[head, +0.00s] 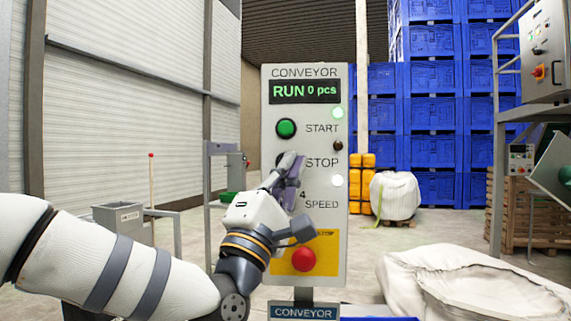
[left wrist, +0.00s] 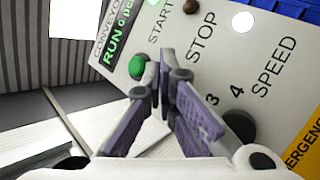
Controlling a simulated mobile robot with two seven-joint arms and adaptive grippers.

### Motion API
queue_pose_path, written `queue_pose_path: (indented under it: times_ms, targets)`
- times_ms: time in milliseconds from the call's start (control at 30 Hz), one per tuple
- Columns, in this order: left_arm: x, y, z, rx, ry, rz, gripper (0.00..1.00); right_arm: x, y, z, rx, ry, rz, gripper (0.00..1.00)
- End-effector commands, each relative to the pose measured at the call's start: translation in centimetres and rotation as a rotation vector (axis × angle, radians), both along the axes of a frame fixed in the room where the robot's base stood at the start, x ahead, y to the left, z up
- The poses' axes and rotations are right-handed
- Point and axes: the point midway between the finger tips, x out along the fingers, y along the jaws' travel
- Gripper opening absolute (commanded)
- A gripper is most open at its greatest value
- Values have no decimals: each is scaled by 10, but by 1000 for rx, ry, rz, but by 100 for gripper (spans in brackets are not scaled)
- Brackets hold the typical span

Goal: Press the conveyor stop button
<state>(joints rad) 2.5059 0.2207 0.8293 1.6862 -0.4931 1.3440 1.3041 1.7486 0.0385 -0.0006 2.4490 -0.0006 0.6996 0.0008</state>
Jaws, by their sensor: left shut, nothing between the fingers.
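The conveyor control panel (head: 335,225) stands upright ahead; its display (head: 304,91) reads RUN 0 pcs. The green START button (head: 286,128) is clear in the head view and partly behind the fingers in the left wrist view (left wrist: 150,73). The STOP label (head: 322,162) shows, but the button beside it is hidden behind my left gripper (head: 290,158). That gripper is shut and empty, its tips in front of the panel at the STOP row; I cannot tell whether they touch. The fingertips also show in the left wrist view (left wrist: 168,66). My right gripper is not in view.
A red emergency button (head: 303,260) on a yellow plate sits low on the panel, below my left wrist. A dark speed knob (left wrist: 240,125) is close to the fingers. A white sack (head: 470,285) lies at right; blue crates (head: 432,110) are stacked behind.

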Motion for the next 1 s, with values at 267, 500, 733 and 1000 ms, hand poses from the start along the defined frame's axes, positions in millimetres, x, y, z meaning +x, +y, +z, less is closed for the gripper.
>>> queue_pose_path:
  times_ms: [267, 500, 733, 1000]
  targets:
    - [4, 0, -1, 0, 0, 0, 0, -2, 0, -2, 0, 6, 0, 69]
    - [6, -1, -1, 0, 1, -1, 0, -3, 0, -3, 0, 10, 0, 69]
    - [8, -1, 0, 0, 0, -1, 0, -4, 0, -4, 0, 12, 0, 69]
    - [7, -1, 0, 0, 0, -1, 0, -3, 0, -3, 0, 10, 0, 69]
